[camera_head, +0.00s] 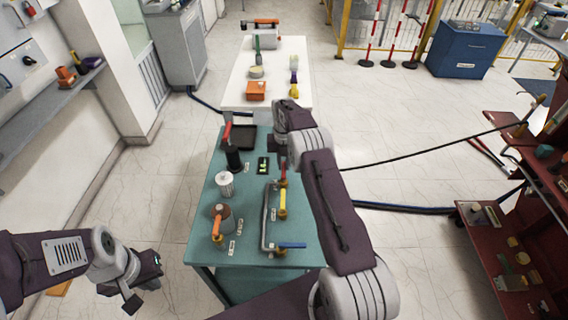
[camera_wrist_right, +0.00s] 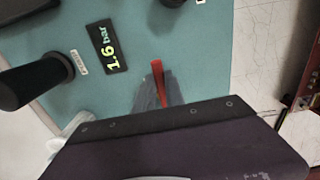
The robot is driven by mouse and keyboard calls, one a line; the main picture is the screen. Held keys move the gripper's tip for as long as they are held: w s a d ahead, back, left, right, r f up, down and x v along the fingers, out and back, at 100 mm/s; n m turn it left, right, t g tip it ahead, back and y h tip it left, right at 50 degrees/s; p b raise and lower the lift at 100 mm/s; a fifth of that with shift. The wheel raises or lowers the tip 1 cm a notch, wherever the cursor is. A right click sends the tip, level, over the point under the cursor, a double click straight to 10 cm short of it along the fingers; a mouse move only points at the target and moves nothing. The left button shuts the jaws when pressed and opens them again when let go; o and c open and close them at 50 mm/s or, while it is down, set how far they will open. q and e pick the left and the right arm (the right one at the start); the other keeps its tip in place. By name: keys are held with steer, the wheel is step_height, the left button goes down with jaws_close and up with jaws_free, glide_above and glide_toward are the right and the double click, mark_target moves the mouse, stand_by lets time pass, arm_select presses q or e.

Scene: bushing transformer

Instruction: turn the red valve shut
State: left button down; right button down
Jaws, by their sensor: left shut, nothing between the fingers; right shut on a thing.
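The red valve's handle (camera_wrist_right: 158,80) shows in the right wrist view as a narrow red lever between the grey fingertips of my right gripper (camera_wrist_right: 152,92). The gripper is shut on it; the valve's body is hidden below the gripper. In the head view my right gripper (camera_head: 281,152) is over the far end of the pipe (camera_head: 265,225) on the teal table, mostly covering the red valve. My left gripper (camera_head: 143,284) is shut and empty, off the table at the lower left.
A yellow-handled valve (camera_head: 282,200) and a blue-handled valve (camera_head: 290,245) sit nearer on the pipe. A display (camera_wrist_right: 109,44) reads 1.6 bar. A black cylinder (camera_head: 233,159), a white cylinder (camera_head: 225,184) and an orange-handled part (camera_head: 217,225) stand on the left.

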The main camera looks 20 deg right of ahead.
mark_target(284, 166)
steer(key=shift+w, duration=0.1)
steer(key=c, duration=1.4)
jaws_free()
step_height(284, 166, up, 9)
steer(key=shift+b, duration=0.35)
